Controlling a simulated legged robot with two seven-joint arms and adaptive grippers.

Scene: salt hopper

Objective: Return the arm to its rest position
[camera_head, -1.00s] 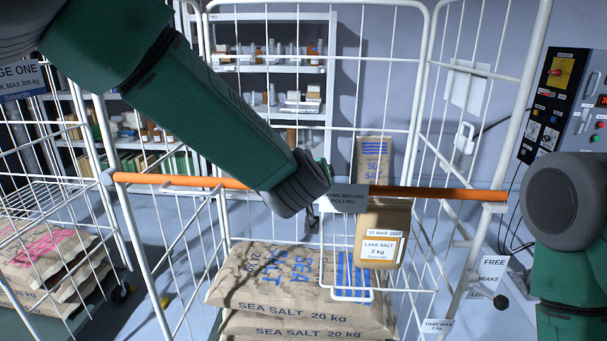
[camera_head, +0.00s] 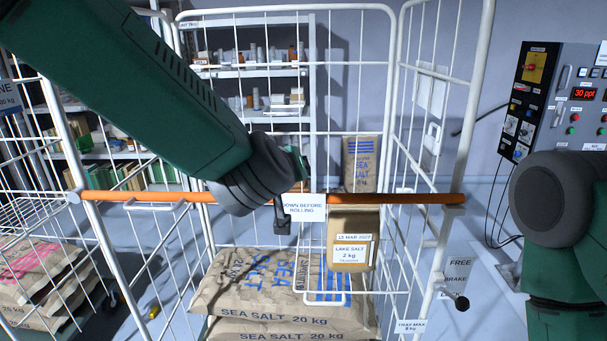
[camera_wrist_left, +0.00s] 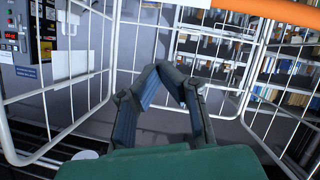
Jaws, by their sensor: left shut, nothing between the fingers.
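My left arm comes in from the upper left and reaches over the cage trolley's orange bar (camera_head: 130,196). My left gripper (camera_head: 283,222) shows only in part below its dark wrist, beside the bar's hanging sign. In the left wrist view the left gripper's fingers (camera_wrist_left: 166,72) angle in to meet at the tips, with nothing between them. The right arm stands at the right edge of the head view; its gripper is out of view.
White wire cage panels (camera_head: 289,14) surround the left gripper. Sea salt sacks (camera_head: 262,297) lie below. A lake salt bag (camera_head: 352,240) sits right of the gripper, with an upright sea salt bag (camera_head: 361,164) behind. A control panel (camera_head: 574,100) is at right.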

